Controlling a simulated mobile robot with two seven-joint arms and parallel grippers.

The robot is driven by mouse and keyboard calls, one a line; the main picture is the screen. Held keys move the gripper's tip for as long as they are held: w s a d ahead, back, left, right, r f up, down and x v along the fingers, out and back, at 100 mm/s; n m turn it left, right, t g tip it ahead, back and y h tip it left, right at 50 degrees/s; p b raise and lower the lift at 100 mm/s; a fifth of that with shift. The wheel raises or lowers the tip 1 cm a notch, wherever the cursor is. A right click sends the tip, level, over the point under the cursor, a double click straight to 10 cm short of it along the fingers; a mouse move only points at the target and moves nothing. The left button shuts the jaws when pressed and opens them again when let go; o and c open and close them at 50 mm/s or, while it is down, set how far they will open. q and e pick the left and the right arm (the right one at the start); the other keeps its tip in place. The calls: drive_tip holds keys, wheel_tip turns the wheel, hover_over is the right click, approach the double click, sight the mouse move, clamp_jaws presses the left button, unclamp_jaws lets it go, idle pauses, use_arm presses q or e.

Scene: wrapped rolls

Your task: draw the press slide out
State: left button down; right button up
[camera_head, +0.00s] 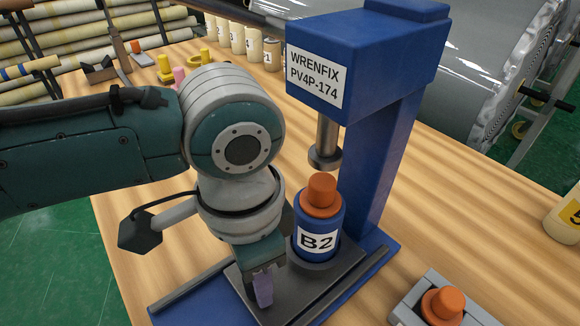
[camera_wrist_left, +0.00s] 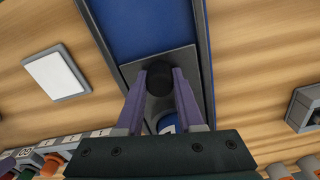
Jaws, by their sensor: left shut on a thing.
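The blue press (camera_head: 375,60) stands on the wooden bench, with a white label reading WRENFIX PV4P-174. Its dark grey slide (camera_head: 342,283) lies on the blue base between rails. A blue roll marked B2 (camera_head: 305,225) with an orange plug (camera_head: 322,193) stands upright on the slide, below and slightly left of the metal ram (camera_head: 325,150), with a gap between. My left gripper (camera_head: 262,288) points down at the slide's near-left end. In the left wrist view its purple fingers are shut on the slide's black knob (camera_wrist_left: 160,78). The head view hides the knob. My right gripper is out of view.
A grey holder with an orange plug (camera_head: 443,303) sits at the front right. A cream roll (camera_head: 567,215) stands at the right edge. Several cream rolls (camera_head: 238,38) and yellow pieces (camera_head: 168,66) are at the back. The left wrist view shows a white square block (camera_wrist_left: 57,73).

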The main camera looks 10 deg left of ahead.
use_arm(q)
drive_tip(key=s+a+p, duration=0.1)
drive_tip(key=s+p, duration=0.1)
drive_tip(key=s+a+r+p, duration=0.1)
drive_tip(key=a+p, duration=0.1)
drive_tip(key=p, duration=0.1)
drive_tip(key=shift+s, duration=0.35)
drive_tip(key=s+a+p, duration=0.1)
drive_tip(key=s, duration=0.1)
drive_tip(key=s+a+p, duration=0.3)
drive_tip(key=s+p, duration=0.1)
drive_tip(key=shift+s+a+f, duration=0.2)
drive_tip(key=shift+a+f, duration=0.1)
drive_tip(key=shift+a, duration=0.1)
drive_tip(key=shift+s+a+f, duration=0.1)
drive_tip(key=shift+s+a, duration=0.1)
drive_tip(key=shift+f, duration=0.1)
drive_tip(key=c, duration=0.7)
unclamp_jaws()
drive_tip(key=shift+s, duration=0.15)
drive_tip(key=shift+o, duration=0.9)
